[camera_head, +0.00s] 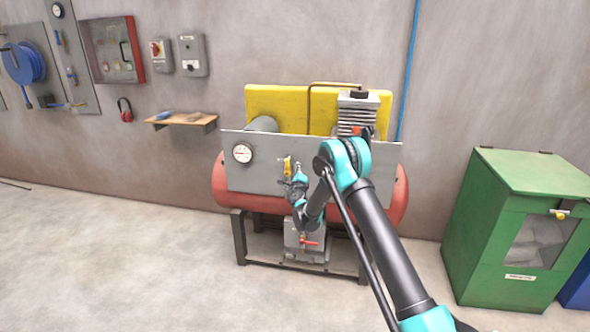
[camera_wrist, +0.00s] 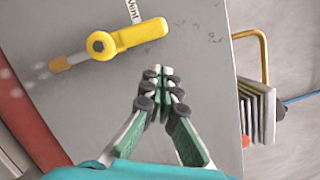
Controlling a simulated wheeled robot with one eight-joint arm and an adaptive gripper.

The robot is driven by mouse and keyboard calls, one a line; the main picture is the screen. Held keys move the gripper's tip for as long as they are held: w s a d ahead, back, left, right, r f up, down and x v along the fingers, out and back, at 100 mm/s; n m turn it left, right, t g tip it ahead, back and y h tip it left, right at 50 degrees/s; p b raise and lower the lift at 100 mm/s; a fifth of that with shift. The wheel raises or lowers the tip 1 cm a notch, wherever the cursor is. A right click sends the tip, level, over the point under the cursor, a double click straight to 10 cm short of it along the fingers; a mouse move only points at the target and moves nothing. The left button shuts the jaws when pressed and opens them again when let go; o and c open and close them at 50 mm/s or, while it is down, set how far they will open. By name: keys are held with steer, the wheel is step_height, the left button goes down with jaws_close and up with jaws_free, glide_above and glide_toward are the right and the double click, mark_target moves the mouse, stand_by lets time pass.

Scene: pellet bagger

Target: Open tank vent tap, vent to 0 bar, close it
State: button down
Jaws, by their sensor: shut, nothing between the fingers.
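The yellow vent tap (camera_head: 287,166) sits on the grey panel (camera_head: 210,172) of the red air tank (camera_head: 220,190). In the wrist view the tap (camera_wrist: 125,38) has a lever roughly in line with its brass nozzle (camera_wrist: 62,63), pointing away from it. Small pale puffs show off the nozzle's end. A label reading "Vent" is beside the lever. My gripper (camera_wrist: 160,72) is shut and empty, apart from the lever. In the head view my gripper (camera_head: 298,170) is just right of the tap. The round gauge (camera_head: 242,153) is at the panel's left; its reading is too small to tell.
A compressor head (camera_head: 357,115) with a copper pipe (camera_head: 312,100) stands behind the panel. A red-handled valve (camera_head: 309,242) is below the tank. A green cabinet (camera_head: 480,225) stands at right. A wooden shelf (camera_head: 180,120) is on the wall. The floor at left is clear.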

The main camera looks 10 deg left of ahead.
steer(key=d+r+v, duration=0.1)
steer(key=d+v, duration=0.1)
steer(key=v, duration=0.8)
steer(key=s+d+r+m+g+h, duration=0.1)
steer(key=d+r+m+h, duration=0.25)
steer(key=d+m, duration=0.5)
steer(key=s+d+r+m+g+h, duration=0.1)
steer(key=s+d+r+m+h, duration=0.15)
steer(key=d+r+m, duration=0.55)
steer(key=s+d+f+m+g+h, duration=0.1)
steer(key=s+d+m+g, duration=0.1)
steer(key=s+d+m, duration=0.4)
steer(key=s+d+m+g+h, duration=0.2)
steer(key=s+d+m, duration=0.15)
steer(key=d, duration=0.55)
steer(key=s+d+f+m+g+y, duration=0.1)
steer(key=s+d+f+m+g, duration=0.2)
steer(key=s+m, duration=0.45)
steer(key=s+d+f+m+g, duration=0.1)
steer(key=s+d+m+g, duration=0.1)
steer(key=s+d+m, duration=0.55)
steer(key=s+a+f+m+g+y, duration=0.2)
steer(key=s+a+f+m, duration=0.1)
steer(key=s, duration=0.7)
steer(key=s+a+f+m+g+y, duration=0.2)
steer(key=s+m, duration=0.4)
steer(key=s, duration=0.5)
steer(key=shift+s+a+f+y, duration=0.3)
steer(key=shift+a+f, duration=0.4)
